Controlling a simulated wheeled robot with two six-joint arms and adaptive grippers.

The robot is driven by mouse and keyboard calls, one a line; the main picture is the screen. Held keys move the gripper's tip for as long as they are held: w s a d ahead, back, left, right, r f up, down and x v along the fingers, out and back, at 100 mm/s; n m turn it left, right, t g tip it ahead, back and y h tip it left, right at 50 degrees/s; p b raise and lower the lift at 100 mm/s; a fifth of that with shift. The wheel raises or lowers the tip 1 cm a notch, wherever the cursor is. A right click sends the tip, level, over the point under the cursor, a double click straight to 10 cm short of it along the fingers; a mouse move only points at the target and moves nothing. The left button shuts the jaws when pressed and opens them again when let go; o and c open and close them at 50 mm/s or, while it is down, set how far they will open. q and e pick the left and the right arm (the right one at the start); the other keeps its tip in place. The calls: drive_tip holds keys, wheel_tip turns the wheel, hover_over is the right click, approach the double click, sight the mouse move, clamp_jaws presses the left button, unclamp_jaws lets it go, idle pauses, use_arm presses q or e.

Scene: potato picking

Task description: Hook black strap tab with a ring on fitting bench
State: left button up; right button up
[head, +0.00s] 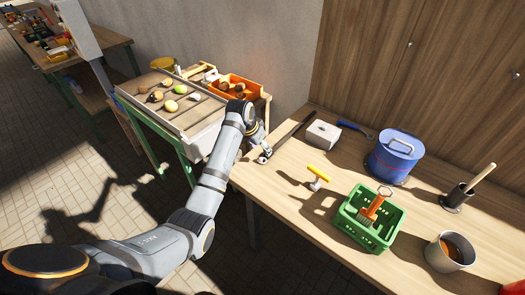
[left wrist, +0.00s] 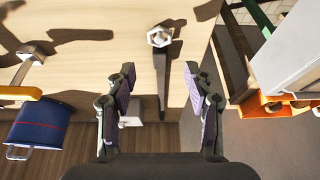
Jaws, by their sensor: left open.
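A long black strap (head: 290,132) lies on the wooden bench near its left edge. It also shows in the left wrist view (left wrist: 163,88), running between my open fingers as seen from above. A pale metal ring-like piece (left wrist: 160,37) is at one end of the strap; I cannot tell whether they are joined. My left gripper (head: 262,149) is at the bench's left edge, by the near end of the strap. In the left wrist view, its fingers (left wrist: 160,78) are apart with nothing gripped. My right gripper is not in view.
A white block (head: 322,134), a blue pot (head: 395,158), a yellow-handled tool (head: 319,173) and a green crate (head: 352,221) stand on the bench (head: 290,200). A metal cup (head: 449,252) is at right. An orange crate (head: 226,96) sits on the separate sorting table.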

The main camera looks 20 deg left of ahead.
sight(265, 157)
use_arm(q)
drive_tip(key=x, duration=0.7)
drive_tip(key=shift+a+r, duration=0.1)
drive_tip(key=c, duration=1.1)
